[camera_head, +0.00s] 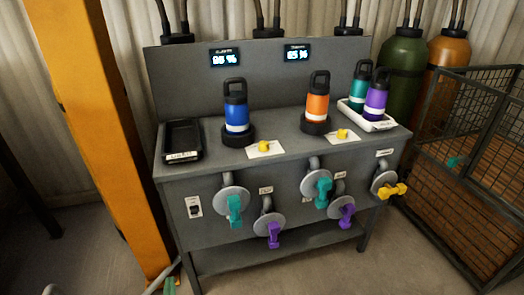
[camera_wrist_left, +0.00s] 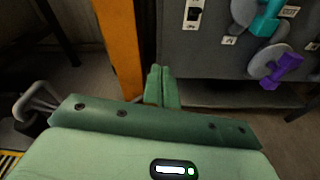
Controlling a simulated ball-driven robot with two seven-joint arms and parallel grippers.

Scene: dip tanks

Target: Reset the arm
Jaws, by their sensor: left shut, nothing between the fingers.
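My left gripper (camera_head: 169,286) shows only as green fingertips at the bottom edge of the head view, low in front of the bench's left end. In the left wrist view the left gripper (camera_wrist_left: 161,72) has its two green fingers together with nothing between them. It is apart from the bench. My right gripper is in neither view. The grey bench (camera_head: 240,160) carries a blue bottle (camera_head: 236,110) and an orange bottle (camera_head: 317,100), each upright on a dark round base.
An orange post (camera_head: 80,110) stands left of the bench. The bench front has a teal handle (camera_head: 235,210), purple handles and a yellow handle (camera_head: 392,191). A white tray (camera_head: 378,124) holds teal and purple bottles; a black tray (camera_head: 182,140) lies left. A wire cage (camera_head: 470,160) stands right.

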